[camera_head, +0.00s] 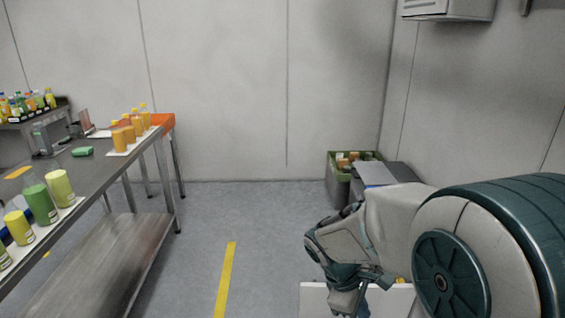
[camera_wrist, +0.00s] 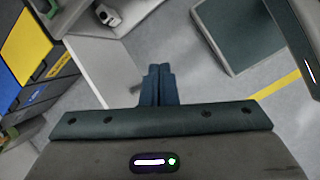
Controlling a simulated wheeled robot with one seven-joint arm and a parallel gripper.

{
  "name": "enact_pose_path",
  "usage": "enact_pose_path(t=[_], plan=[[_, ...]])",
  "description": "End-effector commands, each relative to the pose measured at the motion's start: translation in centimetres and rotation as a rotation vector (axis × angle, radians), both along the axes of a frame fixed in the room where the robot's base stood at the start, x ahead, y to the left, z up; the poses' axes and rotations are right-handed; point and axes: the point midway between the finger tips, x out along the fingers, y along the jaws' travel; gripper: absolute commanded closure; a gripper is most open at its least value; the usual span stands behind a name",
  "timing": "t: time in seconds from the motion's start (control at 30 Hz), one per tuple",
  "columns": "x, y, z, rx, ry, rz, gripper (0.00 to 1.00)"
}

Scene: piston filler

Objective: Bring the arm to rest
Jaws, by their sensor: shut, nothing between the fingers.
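My gripper (camera_wrist: 158,86) shows in the wrist view with its two dark fingers together and nothing between them. In the head view my arm is folded at the lower right, with the gripper end (camera_head: 348,299) low, pointing down beside a white panel or surface (camera_head: 313,298). The fingertips are mostly cut off by the bottom edge there. In the wrist view the fingers are above a pale flat surface (camera_wrist: 105,68) and the grey floor. I cannot tell whether anything touches them.
A steel table (camera_head: 110,190) with bottles (camera_head: 60,188) stands at the left. A green-rimmed bin (camera_head: 340,179) stands by the back wall. The floor (camera_head: 190,255) with a yellow line (camera_head: 227,275) is clear between.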

Motion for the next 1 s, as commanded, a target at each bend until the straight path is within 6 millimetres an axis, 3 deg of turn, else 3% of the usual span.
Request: enact_pose_path(t=[0.03, 0.1, 0.43, 0.63, 1.0], plan=[[-1.0, -0.2, 2.0, 0.047, -0.054, -0.088, 1.0], [-2.2, -0.1, 3.6, 0.111, -0.122, -0.213, 1.0], [-7.3, 1.0, 10.4, 0.389, -0.398, -0.764, 1.0], [-8.7, 1.6, 12.0, 0.478, -0.473, -0.937, 1.0], [-8.9, 1.7, 12.1, 0.493, -0.484, -0.966, 1.0]])
